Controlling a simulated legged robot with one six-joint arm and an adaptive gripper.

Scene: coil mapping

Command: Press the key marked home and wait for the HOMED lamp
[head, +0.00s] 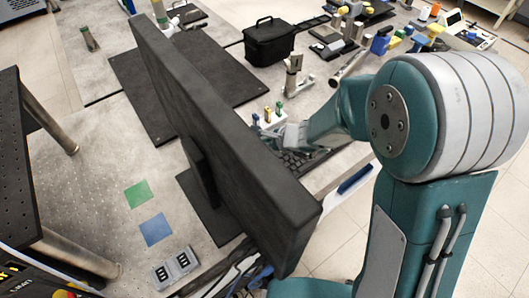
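A dark keyboard (299,163) lies on the table in front of a large black monitor, partly hidden by the monitor and my arm. I cannot make out the key marked home. The black monitor (235,130) stands with its back and top edge toward me, so its screen is hidden. No HOMED lamp can be made out. My gripper (292,137) is low by the keyboard, behind the monitor's edge. Its fingertips are partly hidden and small, so I cannot tell whether it touches a key or is open or shut.
Small blue, yellow and green handled items in a white holder (268,119) stand close to my gripper. A black box (269,42) and several tools sit farther back. A blue pen-like item (355,179) lies near the table edge. Green (138,193) and blue (156,229) squares lie left.

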